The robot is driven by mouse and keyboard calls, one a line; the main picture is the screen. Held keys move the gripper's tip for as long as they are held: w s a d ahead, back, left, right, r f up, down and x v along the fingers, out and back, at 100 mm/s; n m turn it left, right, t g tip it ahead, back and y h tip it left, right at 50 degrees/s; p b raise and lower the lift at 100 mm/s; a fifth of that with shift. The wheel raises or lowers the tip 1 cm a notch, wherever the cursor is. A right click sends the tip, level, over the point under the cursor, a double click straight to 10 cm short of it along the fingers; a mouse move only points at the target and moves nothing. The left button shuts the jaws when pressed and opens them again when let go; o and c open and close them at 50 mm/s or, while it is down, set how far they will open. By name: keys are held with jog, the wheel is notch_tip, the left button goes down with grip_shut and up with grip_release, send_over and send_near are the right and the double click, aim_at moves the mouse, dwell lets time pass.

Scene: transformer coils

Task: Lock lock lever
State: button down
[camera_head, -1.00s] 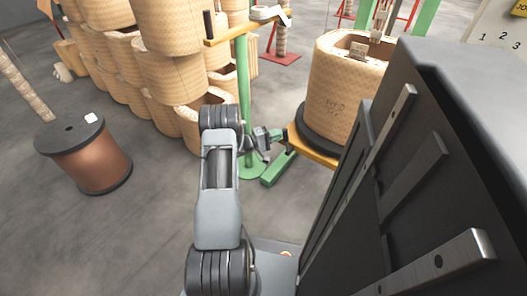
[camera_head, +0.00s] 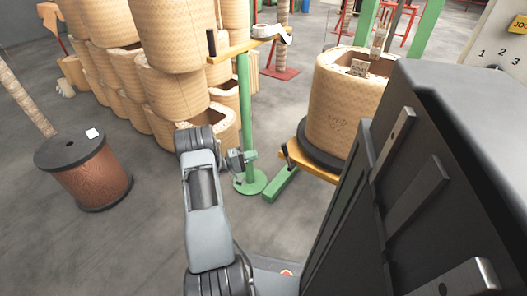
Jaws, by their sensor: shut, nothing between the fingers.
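My gripper (camera_head: 248,156) is at the end of my grey arm, left of the orange coil platform and in front of the green post. It is small in view, shut and empty, and appears apart from the platform. The platform (camera_head: 318,171) has a black round base and carries a large tan wrapped coil (camera_head: 340,112). A small dark fitting shows at the platform's left edge; I cannot tell whether it is the lock lever. No lock lever can be made out for certain. My arm and the dark machine body hide part of the area.
A green stand (camera_head: 244,115) with a yellow top bar rises behind my gripper. Stacked tan coils (camera_head: 165,75) stand at the left back. A copper spool (camera_head: 95,178) stands on the floor at left. A large dark cabinet-like body (camera_head: 440,160) fills the right. Floor between spool and arm is clear.

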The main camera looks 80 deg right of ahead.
jog(key=shift+v, duration=1.05)
jog(key=w+a+r+n+t+y+p, duration=0.1)
jog(key=w+a+r+t+p, duration=0.2)
jog(key=w+a+r+p, duration=0.5)
jog(key=w+a+r+n+t+y+p, duration=0.15)
jog(key=a+r+p, duration=0.3)
jog(key=r, duration=0.75)
jog(key=w+a+r+n+t+y+p, duration=0.1)
jog(key=w+a+r+t+p, duration=0.45)
jog(key=r, duration=0.45)
jog(key=a+r+n+t+y+p, duration=0.2)
jog(key=a+r+p, duration=0.3)
jog(key=a, duration=0.6)
jog(key=a+r+n+t+y+p, duration=0.2)
jog(key=a+r+t+p, duration=0.2)
jog(key=a+r, duration=0.6)
jog(key=a+r+n+t+y+p, duration=0.2)
jog(key=a+r+p, duration=0.5)
jog(key=a, duration=0.5)
jog(key=shift+w+r+n+t+y, duration=0.35)
jog(key=shift+r+n+t, duration=0.25)
jog(key=shift+t, duration=0.2)
jog(key=shift+a, duration=0.15)
